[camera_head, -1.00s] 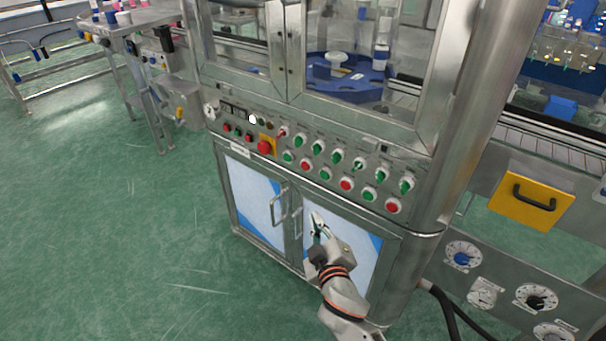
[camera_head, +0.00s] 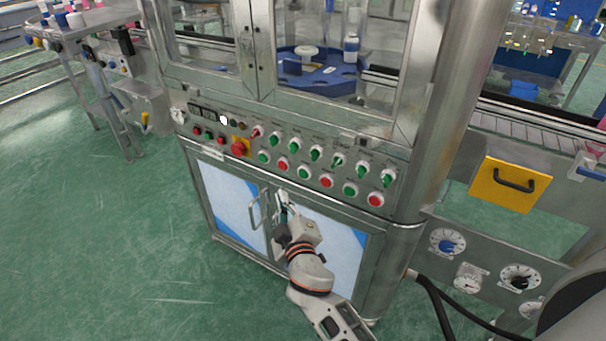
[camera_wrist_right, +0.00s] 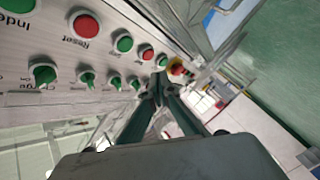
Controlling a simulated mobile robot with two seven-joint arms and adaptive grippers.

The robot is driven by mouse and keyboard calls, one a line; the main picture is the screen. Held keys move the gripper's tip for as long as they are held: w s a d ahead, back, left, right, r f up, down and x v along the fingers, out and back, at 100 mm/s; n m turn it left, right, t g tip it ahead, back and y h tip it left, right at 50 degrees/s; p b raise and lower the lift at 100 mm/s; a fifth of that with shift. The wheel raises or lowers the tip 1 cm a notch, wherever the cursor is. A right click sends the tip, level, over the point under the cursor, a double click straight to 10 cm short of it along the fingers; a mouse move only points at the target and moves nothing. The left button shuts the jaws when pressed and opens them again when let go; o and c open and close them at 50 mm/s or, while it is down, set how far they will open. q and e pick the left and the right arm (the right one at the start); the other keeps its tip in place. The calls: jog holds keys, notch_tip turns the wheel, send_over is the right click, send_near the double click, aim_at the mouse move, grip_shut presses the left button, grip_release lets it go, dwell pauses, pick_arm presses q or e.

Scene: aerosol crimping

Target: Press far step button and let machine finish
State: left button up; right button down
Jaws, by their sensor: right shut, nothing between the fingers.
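The machine's control panel (camera_head: 220,135) carries a lower row of green and red push buttons, including the far-right red button (camera_head: 375,199) and the green button (camera_head: 350,189) beside it. The labels are too small to read in the head view, so I cannot tell which is the step button. In the right wrist view, a red button (camera_wrist_right: 86,25) is labelled Reset and a green button (camera_wrist_right: 18,6) reads Index. My right gripper (camera_head: 281,198) is shut and empty, in front of the cabinet doors below the panel, apart from the buttons. It also shows in the wrist view (camera_wrist_right: 160,92). My left gripper is out of view.
A red emergency stop (camera_head: 239,148) on a yellow plate sits left of the buttons. Green selector switches (camera_head: 316,153) line the row above. A door handle (camera_head: 256,208) stands out near my gripper. A blue turntable (camera_head: 310,80) is behind the glass.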

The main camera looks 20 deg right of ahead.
aim_at(304, 174)
jog(key=w+d+p, duration=0.1)
jog(key=w+d, duration=0.3)
jog(key=d, duration=0.1)
jog(key=shift+d, duration=0.25)
jog(key=shift+w, duration=0.1)
dwell(0.6)
dwell(0.6)
jog(key=shift+d, duration=0.1)
jog(key=shift+w+d, duration=0.25)
jog(key=shift+w, duration=0.05)
dwell(0.3)
